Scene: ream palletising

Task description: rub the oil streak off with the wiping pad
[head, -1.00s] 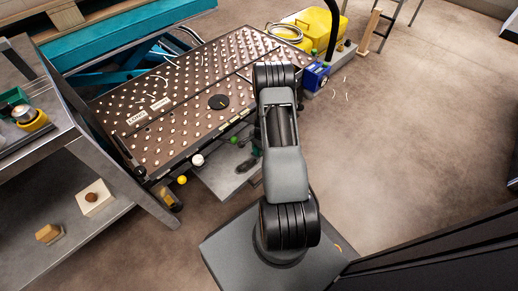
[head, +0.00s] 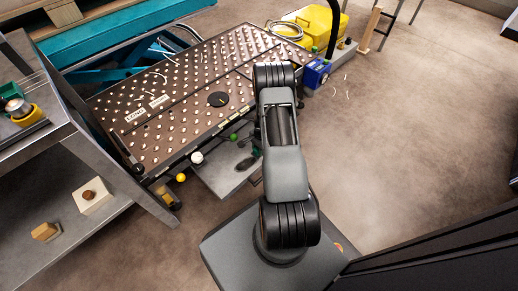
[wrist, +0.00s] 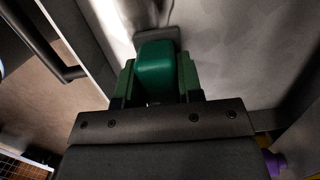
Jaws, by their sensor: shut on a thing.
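My gripper (wrist: 157,82) has dark green fingers. It is shut on the wiping pad (wrist: 156,60), of which a green block shows between the fingers and a grey edge beyond it. The pad is over a grey plate (wrist: 235,60); whether it touches the plate I cannot tell. In the head view the plate (head: 214,182) lies low in front of the ball-studded table, and my arm partly hides the gripper (head: 250,160). A dark mark (wrist: 166,12) shows just beyond the pad in the wrist view; whether it is the oil streak or a shadow I cannot tell.
The ball-studded table (head: 150,95) stands behind the plate, with a black disc (head: 217,99) on it and coloured knobs along its front edge. A grey shelf unit (head: 100,225) is at the left. A blue device (head: 317,73) stands beside the table's right end. The floor at the right is clear.

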